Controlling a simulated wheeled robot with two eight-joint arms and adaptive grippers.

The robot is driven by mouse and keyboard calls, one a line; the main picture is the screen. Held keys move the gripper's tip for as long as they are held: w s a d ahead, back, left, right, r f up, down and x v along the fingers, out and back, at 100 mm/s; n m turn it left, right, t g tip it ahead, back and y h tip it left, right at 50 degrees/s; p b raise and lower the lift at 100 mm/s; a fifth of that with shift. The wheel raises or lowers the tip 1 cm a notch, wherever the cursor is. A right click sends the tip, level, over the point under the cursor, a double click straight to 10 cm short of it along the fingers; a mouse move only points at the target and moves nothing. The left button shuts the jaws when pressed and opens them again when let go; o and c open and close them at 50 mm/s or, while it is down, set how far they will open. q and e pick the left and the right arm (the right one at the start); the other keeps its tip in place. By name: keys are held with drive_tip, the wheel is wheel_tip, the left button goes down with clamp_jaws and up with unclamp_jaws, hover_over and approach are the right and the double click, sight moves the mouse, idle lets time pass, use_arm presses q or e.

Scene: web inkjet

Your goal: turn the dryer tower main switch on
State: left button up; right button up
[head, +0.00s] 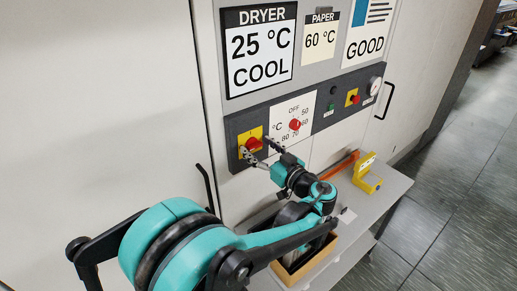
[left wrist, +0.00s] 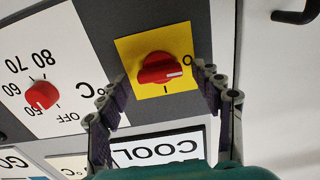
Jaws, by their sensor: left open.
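The main switch is a red rotary knob (head: 253,144) on a yellow plate, at the left end of the dark control strip on the dryer tower. In the left wrist view the knob (left wrist: 158,68) has a white mark pointing right, on the side of the O; the I is below it. My left gripper (head: 257,153) is open at the switch. In the left wrist view its fingers (left wrist: 160,78) lie on either side of the knob, with no clear contact. The dryer display (head: 260,47) reads 25 °C COOL. My right gripper is not in view.
A red temperature dial (head: 295,124) sits right of the switch. Further right are a red button (head: 355,99) on yellow and a gauge (head: 374,86). A black door handle (head: 386,100) sticks out. Below, a shelf (head: 392,184) carries a yellow device (head: 367,175) and a box (head: 305,266).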

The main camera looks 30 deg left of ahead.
use_arm(q)
drive_tip(key=c, duration=1.2)
drive_tip(key=shift+o, duration=0.2)
drive_tip(key=shift+m, duration=0.3)
drive_tip(key=m, duration=0.3)
drive_tip(key=shift+w+m, duration=0.1)
drive_tip(key=shift+m, duration=0.2)
drive_tip(key=m, duration=0.9)
drive_tip(key=shift+w+f, duration=0.1)
drive_tip(key=shift+f, duration=0.05)
drive_tip(key=shift+f+m, duration=0.1)
drive_tip(key=shift+m, duration=2.2)
